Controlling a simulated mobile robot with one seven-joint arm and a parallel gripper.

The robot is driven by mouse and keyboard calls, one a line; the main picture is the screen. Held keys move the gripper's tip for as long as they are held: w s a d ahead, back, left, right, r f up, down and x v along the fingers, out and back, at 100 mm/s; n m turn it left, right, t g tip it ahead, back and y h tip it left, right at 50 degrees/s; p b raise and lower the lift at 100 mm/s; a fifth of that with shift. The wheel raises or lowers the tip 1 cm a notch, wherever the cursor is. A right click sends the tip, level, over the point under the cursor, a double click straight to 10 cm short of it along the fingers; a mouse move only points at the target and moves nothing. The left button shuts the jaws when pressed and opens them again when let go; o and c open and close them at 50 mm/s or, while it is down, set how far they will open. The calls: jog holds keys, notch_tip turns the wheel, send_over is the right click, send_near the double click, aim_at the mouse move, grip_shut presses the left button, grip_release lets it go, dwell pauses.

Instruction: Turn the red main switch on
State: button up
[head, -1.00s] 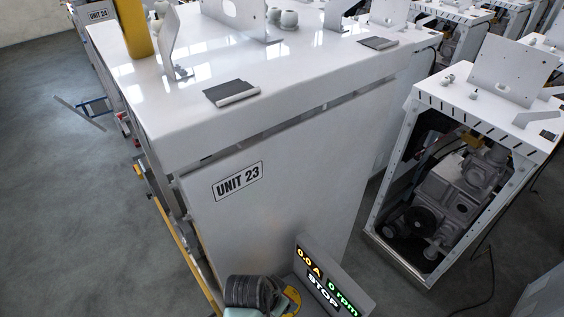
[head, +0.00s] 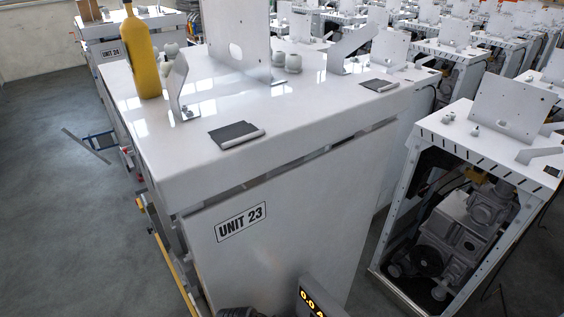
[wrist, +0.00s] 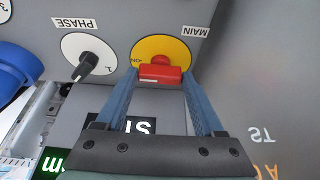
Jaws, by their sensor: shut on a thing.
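The red main switch (wrist: 160,73) sits on a round yellow plate (wrist: 172,49) in the wrist view, beside an upside-down MAIN label. Its red handle lies crosswise in the picture. An ON mark shows at the left of the plate. My gripper (wrist: 160,76) has its two blue fingers on either side of the handle, shut on it. In the head view the switch and my fingers are out of sight.
A black PHASE knob (wrist: 89,63) on a white dial sits left of the switch, with a blue round part (wrist: 16,72) further left.

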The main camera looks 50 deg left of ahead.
jog(key=o, duration=1.4)
jog(key=shift+r, duration=0.1)
jog(key=b+v, duration=0.2)
jog(key=v, duration=1.1)
jog(key=shift+b, duration=0.3)
